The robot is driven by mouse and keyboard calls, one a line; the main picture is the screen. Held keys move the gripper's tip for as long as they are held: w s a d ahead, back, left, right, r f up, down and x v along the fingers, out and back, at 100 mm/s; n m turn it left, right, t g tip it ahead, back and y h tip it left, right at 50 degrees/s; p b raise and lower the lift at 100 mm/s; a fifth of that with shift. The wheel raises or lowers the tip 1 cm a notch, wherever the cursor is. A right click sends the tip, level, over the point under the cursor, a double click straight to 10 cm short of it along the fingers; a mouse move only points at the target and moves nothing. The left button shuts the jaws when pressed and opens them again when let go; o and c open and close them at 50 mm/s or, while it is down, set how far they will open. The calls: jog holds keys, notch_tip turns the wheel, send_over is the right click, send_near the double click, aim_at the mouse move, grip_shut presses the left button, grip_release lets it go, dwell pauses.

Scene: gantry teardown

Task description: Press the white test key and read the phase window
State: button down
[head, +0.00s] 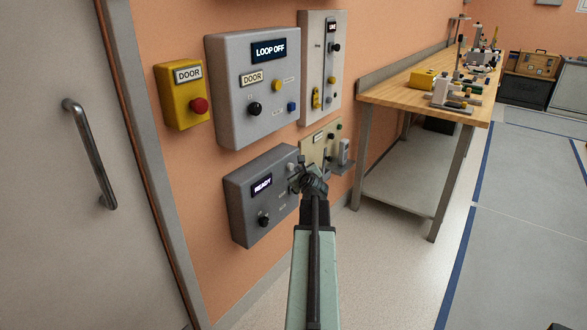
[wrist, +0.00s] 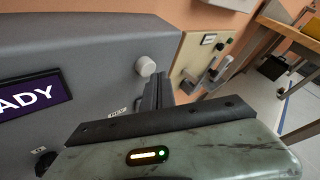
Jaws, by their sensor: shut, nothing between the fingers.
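The grey lower wall box (head: 240,200) carries a dark display window (head: 262,184) that reads READY. In the wrist view the window (wrist: 32,95) is cut off at the left and shows "ADY". A round white key (wrist: 146,66) stands out from the box face near its right edge; it also shows small in the head view (head: 291,166). My gripper (head: 304,178) is shut and empty in front of the box's right side. In the wrist view its fingers (wrist: 157,88) are just below and right of the white key. I cannot tell whether they touch the box.
A beige panel (head: 317,143) with a small shelf is right of the box. Above are a LOOP OFF box (head: 238,75), a LINE panel (head: 312,75) and a yellow DOOR box (head: 176,85) with a red button.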

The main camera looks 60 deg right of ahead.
jog(key=shift+w, duration=0.5)
dwell(0.5)
jog(key=shift+s, duration=0.95)
jog(key=s, duration=0.6)
dwell(0.7)
